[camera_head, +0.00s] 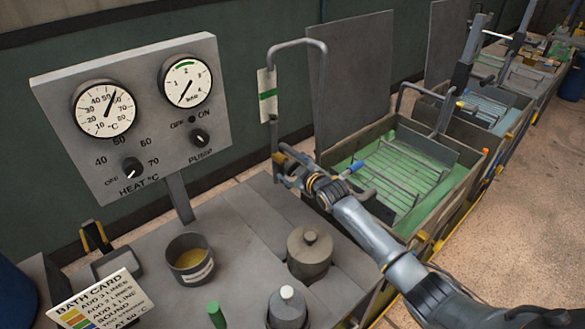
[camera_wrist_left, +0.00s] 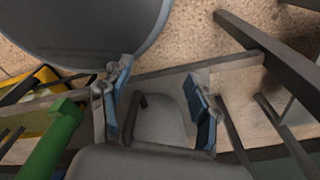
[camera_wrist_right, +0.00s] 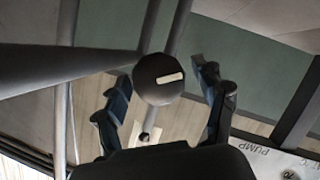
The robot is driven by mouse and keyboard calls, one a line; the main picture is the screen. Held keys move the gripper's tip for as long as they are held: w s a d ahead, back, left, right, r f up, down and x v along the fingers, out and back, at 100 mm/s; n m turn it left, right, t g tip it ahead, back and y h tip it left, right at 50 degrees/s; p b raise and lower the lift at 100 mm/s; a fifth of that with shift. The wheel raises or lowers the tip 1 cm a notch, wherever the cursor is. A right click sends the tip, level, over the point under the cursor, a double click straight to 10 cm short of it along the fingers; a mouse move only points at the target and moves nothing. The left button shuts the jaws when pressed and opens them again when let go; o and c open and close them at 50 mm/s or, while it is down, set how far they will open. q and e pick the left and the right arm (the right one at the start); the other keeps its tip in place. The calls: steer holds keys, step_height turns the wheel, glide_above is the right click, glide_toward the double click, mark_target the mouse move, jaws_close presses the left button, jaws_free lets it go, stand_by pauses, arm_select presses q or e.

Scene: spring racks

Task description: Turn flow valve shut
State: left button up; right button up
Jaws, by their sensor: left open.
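A round dark knob with a pale mark, which looks like the flow valve (camera_wrist_right: 158,82), shows in the right wrist view between the fingers of my right gripper (camera_wrist_right: 165,100). Gaps show on both sides of the knob, so the fingers stand open around its sides. In the head view my right gripper (camera_head: 284,168) is at the lower end of a bent grey pipe (camera_head: 298,44); the arm and gripper hide the valve there. My left gripper (camera_wrist_left: 160,88) is open and empty in the left wrist view. It is not seen in the head view.
A gauge panel (camera_head: 60,95) with HEAT and PUMP knobs stands at the left. On the grey bench are a cup (camera_head: 190,272), a lidded pot (camera_head: 310,265) and a bath card (camera_head: 100,303). A tank with green liquid (camera_head: 431,214) lies right of the pipe.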

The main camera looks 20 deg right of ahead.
steer(key=c, duration=0.9)
steer(key=shift+m, duration=0.3)
steer(key=shift+d, duration=0.1)
steer(key=shift+m+g+y+b, duration=0.3)
steer(key=shift+m+y+b, duration=0.1)
steer(key=shift+m+b, duration=0.2)
steer(key=shift+f+m+y+b, duration=0.2)
steer(key=shift+m+y+b, duration=0.3)
steer(key=shift+m+b, duration=0.45)
steer(key=shift+m+g+y+b, duration=0.3)
steer(key=shift+m+y+b, duration=0.1)
steer(key=shift+b, duration=0.65)
steer(key=shift+r+b, duration=0.2)
steer(key=shift+b, duration=0.15)
